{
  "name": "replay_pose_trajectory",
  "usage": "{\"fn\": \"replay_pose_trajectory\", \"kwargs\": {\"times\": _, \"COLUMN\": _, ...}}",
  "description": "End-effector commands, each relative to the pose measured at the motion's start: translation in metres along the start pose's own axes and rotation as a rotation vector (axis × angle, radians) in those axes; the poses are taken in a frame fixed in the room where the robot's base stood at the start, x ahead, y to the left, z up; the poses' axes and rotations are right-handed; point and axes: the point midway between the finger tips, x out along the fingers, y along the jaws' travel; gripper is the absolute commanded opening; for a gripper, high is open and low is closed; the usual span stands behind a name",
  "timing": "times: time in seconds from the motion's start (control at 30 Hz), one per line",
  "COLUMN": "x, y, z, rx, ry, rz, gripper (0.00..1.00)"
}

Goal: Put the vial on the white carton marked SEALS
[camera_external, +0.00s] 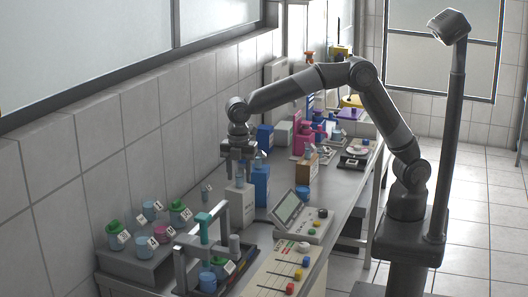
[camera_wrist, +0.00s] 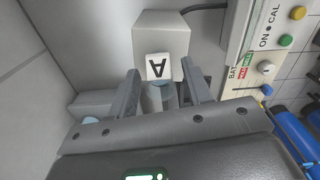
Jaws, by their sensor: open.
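The vial (camera_wrist: 163,92) is a small light-blue cylinder with a white tag lettered A (camera_wrist: 158,67). In the wrist view it sits between my two fingers, with a gap visible on each side. My gripper (camera_external: 239,170) points down over a white carton (camera_external: 240,196) in the external view and is open around the vial. The carton's pale body also shows in the wrist view (camera_wrist: 158,30), and the vial appears to stand on its top. Contact at the vial's base is hidden. No SEALS marking is readable.
A blue carton (camera_external: 262,187) stands close to the right of the white one. A tilted-screen instrument (camera_external: 288,208) and a knobbed panel (camera_external: 286,268) lie nearer. A grey-framed rack (camera_external: 205,250) and a stand with several tagged jars (camera_external: 135,262) fill the front left. The tiled wall is close on the left.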

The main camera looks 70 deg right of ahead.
Motion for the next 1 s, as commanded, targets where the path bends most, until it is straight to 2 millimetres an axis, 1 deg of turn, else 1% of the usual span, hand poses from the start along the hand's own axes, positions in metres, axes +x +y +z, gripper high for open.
{"fn": "replay_pose_trajectory", "kwargs": {"times": 0.03, "x": -0.011, "y": 0.001, "z": 0.0, "rx": 0.001, "ry": 0.002, "rz": 0.003, "gripper": 0.45}}
{"fn": "replay_pose_trajectory", "kwargs": {"times": 0.2, "x": -0.049, "y": 0.001, "z": 0.0, "rx": 0.001, "ry": 0.003, "rz": 0.004, "gripper": 0.45}}
{"fn": "replay_pose_trajectory", "kwargs": {"times": 0.3, "x": -0.069, "y": 0.001, "z": 0.0, "rx": 0.001, "ry": 0.002, "rz": 0.003, "gripper": 0.45}}
{"fn": "replay_pose_trajectory", "kwargs": {"times": 0.4, "x": -0.085, "y": 0.0, "z": 0.0, "rx": 0.0, "ry": 0.001, "rz": 0.002, "gripper": 0.45}}
{"fn": "replay_pose_trajectory", "kwargs": {"times": 0.5, "x": -0.096, "y": 0.0, "z": 0.0, "rx": 0.0, "ry": 0.001, "rz": 0.002, "gripper": 0.45}}
{"fn": "replay_pose_trajectory", "kwargs": {"times": 0.6, "x": -0.102, "y": 0.0, "z": 0.0, "rx": 0.001, "ry": -0.001, "rz": 0.0, "gripper": 0.45}}
{"fn": "replay_pose_trajectory", "kwargs": {"times": 0.87, "x": -0.105, "y": -0.001, "z": 0.002, "rx": 0.005, "ry": 0.0, "rz": 0.001, "gripper": 0.45}}
{"fn": "replay_pose_trajectory", "kwargs": {"times": 0.97, "x": -0.111, "y": -0.005, "z": 0.013, "rx": 0.043, "ry": 0.004, "rz": 0.013, "gripper": 0.45}}
{"fn": "replay_pose_trajectory", "kwargs": {"times": 1.0, "x": -0.115, "y": -0.008, "z": 0.021, "rx": 0.073, "ry": 0.007, "rz": 0.022, "gripper": 0.45}}
